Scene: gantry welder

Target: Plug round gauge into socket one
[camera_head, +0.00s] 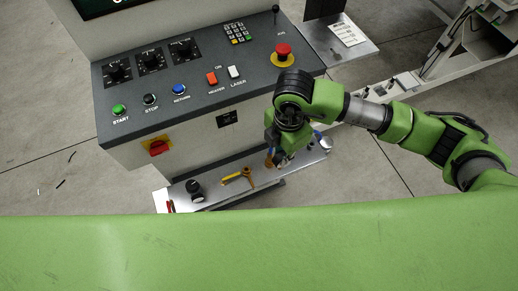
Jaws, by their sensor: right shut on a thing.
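My right gripper (280,158) hangs over the right part of a metal shelf below the control panel, its fingers pointing down. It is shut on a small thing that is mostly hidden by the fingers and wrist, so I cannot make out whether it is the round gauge. A black socket plate (228,118) is set in the front face of the console, left of the gripper; I cannot read a number on it. A small black round-topped piece (195,190) stands at the left of the shelf. My left gripper is not in view.
The shelf (228,199) also holds a yellow-and-brown tool (240,178) and a red item (171,206) at its left end. The console (197,76) carries buttons, dials, a keypad and a red stop button (283,52). A red-and-yellow switch (157,147) juts from its front.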

